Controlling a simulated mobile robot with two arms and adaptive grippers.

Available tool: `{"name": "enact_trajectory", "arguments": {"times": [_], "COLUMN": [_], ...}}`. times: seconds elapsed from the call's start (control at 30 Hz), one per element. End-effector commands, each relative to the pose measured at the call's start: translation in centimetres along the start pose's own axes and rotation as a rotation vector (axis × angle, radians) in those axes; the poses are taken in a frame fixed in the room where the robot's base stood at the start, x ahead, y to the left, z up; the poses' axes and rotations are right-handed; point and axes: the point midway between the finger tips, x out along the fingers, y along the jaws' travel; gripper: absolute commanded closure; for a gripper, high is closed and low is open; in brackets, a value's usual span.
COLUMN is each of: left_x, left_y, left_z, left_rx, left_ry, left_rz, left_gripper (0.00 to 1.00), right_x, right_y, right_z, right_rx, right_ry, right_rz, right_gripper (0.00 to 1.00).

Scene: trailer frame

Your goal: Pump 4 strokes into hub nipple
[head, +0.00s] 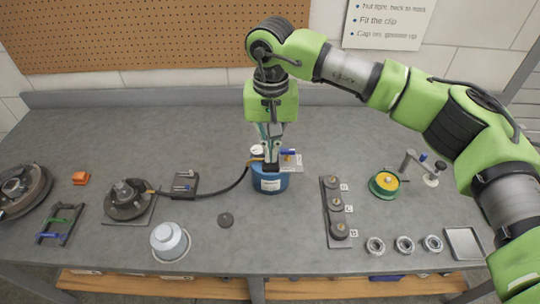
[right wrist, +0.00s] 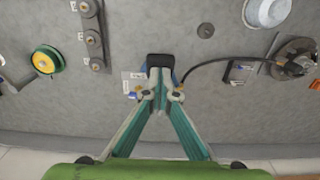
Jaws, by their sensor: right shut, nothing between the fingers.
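A blue grease pump (head: 270,184) stands upright at the middle of the bench. My right gripper (head: 271,158) points straight down over it, fingers shut with nothing between them. In the right wrist view, the fingertips (right wrist: 160,94) are together just beside a black block (right wrist: 160,60) on top of the pump; I cannot tell if they touch it. The nipple itself is too small to make out. My left gripper is out of view.
Left of the pump are a small tool stand (head: 183,184), a grey-white cup (head: 169,240) and a dark disc (head: 225,220). To the right are a plate with dark knobs (head: 330,190), a green-yellow reel (head: 384,184), several bearings (head: 404,244) and a tray (head: 464,243).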

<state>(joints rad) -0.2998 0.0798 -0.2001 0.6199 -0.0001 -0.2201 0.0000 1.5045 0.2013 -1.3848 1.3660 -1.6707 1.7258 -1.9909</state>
Motion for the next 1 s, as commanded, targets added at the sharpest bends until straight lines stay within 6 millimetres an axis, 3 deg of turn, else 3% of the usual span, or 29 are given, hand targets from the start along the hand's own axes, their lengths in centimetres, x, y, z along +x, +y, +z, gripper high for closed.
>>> {"name": "enact_trajectory", "arguments": {"times": [0.73, 1.0], "left_x": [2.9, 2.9], "left_y": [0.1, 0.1], "left_z": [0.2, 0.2], "left_rx": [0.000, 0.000], "left_ry": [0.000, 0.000], "left_rz": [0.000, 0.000], "left_gripper": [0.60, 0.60], "right_x": [3.1, 3.2], "right_y": [0.1, 0.0], "right_z": [0.7, 0.8], "right_rx": [0.000, 0.000], "right_ry": [-0.001, -0.001], "right_rz": [0.001, 0.001], "right_gripper": [1.00, 1.00]}}
